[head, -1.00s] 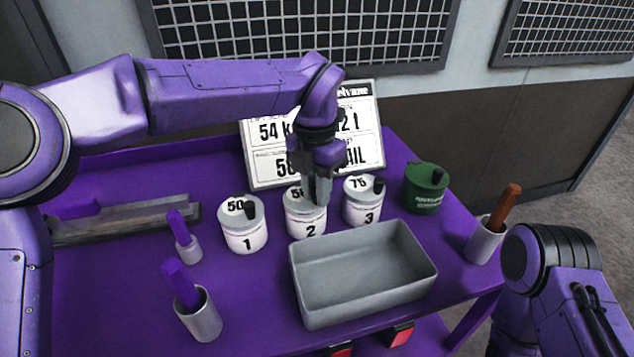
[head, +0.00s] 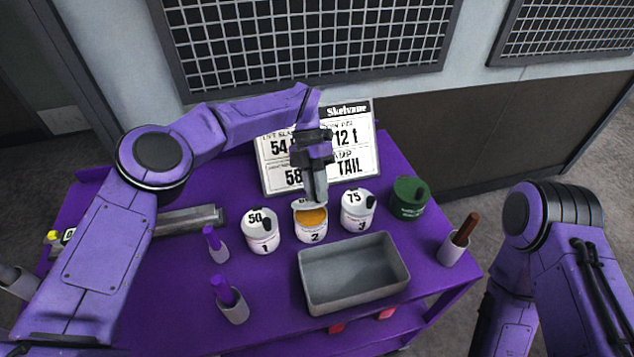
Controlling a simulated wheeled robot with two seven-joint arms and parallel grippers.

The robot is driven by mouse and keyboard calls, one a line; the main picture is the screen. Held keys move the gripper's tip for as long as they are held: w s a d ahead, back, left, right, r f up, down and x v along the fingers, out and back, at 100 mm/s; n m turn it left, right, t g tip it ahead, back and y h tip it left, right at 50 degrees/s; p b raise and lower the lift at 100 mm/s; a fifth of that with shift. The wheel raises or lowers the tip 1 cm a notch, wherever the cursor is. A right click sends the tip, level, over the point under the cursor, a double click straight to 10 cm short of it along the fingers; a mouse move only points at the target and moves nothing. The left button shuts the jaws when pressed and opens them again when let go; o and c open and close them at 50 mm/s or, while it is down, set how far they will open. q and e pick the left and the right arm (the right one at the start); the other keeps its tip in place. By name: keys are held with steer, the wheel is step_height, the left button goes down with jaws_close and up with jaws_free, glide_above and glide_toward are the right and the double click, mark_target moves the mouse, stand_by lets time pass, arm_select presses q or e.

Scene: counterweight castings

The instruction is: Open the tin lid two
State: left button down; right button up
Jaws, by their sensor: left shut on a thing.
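Tin two (head: 312,234) is a white tin marked 2, standing in the middle of the row on the purple table. Its mouth shows orange-yellow contents. Its pale lid (head: 301,204) is raised and tilted up at the back of the tin, partly hidden by my gripper. My left gripper (head: 317,200) points down over the back of tin two and is shut at the lid; the exact grip point is hidden. Tin one (head: 262,238) and tin three (head: 357,215) stand on either side with lids on. Of my right arm only links show at the right; its gripper is out of view.
A grey tray (head: 340,308) lies just in front of the tins. A green tin (head: 407,203) and a cup with a brown handle (head: 449,252) are at the right. Cups with purple handles (head: 234,308) stand left. A sign (head: 362,165) stands behind.

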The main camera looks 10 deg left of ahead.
stand_by(0.4)
arm_select(q)
steer(key=c, duration=1)
jaws_free()
step_height(320, 180, up, 2)
steer(key=b, duration=0.2)
steer(key=shift+w+r+b, duration=0.1)
steer(key=shift+r+b, duration=0.05)
steer(key=shift+b, duration=0.25)
steer(key=s+r+b, duration=0.2)
steer(key=s+r, duration=0.1)
steer(key=s, duration=0.1)
steer(key=s+d+r+b, duration=0.1)
steer(key=s+r+b, duration=0.2)
steer(key=s+r, duration=0.1)
steer(key=s+r+b, duration=0.2)
steer(key=s+r, duration=0.1)
steer(key=s, duration=0.3)
steer(key=shift+d+r+b, duration=0.35)
steer(key=shift+r, duration=0.05)
